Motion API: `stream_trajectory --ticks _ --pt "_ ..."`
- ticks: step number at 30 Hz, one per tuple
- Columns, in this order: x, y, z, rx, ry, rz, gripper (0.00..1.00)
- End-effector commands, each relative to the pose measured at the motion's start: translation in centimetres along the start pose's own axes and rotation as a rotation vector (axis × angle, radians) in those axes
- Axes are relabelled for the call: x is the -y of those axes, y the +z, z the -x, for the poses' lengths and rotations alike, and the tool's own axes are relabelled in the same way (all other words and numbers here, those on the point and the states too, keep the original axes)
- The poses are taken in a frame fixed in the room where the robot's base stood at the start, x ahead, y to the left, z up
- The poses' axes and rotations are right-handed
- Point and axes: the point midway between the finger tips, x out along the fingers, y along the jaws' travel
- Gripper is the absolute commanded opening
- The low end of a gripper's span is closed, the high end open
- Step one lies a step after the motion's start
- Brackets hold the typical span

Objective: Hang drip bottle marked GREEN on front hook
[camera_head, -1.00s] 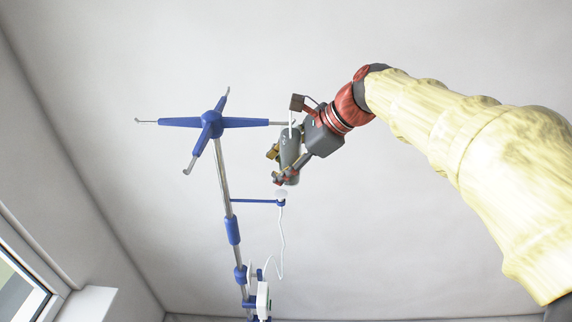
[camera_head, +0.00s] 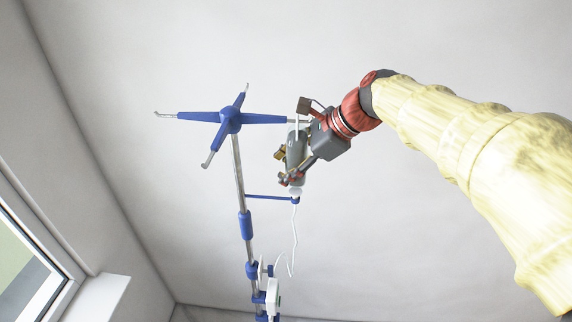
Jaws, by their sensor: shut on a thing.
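My gripper (camera_head: 290,166) is shut around a grey drip bottle (camera_head: 296,141), which hangs nearly upright below the right arm of the drip stand (camera_head: 240,180). A white hanger loop at the bottle's top reaches up to the tip of the right arm (camera_head: 262,118); I cannot tell whether it is over the hook there. No green mark shows on the bottle from here. The stand's top has blue arms with metal hooks: a left hook (camera_head: 165,114), a near hook (camera_head: 207,160) and a far hook (camera_head: 246,88).
A blue side bracket (camera_head: 268,197) with a white cup-like piece sits just under the bottle. A white tube (camera_head: 296,236) runs down to a white device (camera_head: 272,296) on the pole. A window (camera_head: 30,262) is at the lower left. Free space lies left of the stand.

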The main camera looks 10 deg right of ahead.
Motion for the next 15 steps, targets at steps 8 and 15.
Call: stream_trajectory --ticks 8,15 --pt "0.04 0.05 0.07 0.001 -0.001 0.001 0.51" --pt "0.03 0.03 0.04 0.0 -0.001 0.0 0.65"
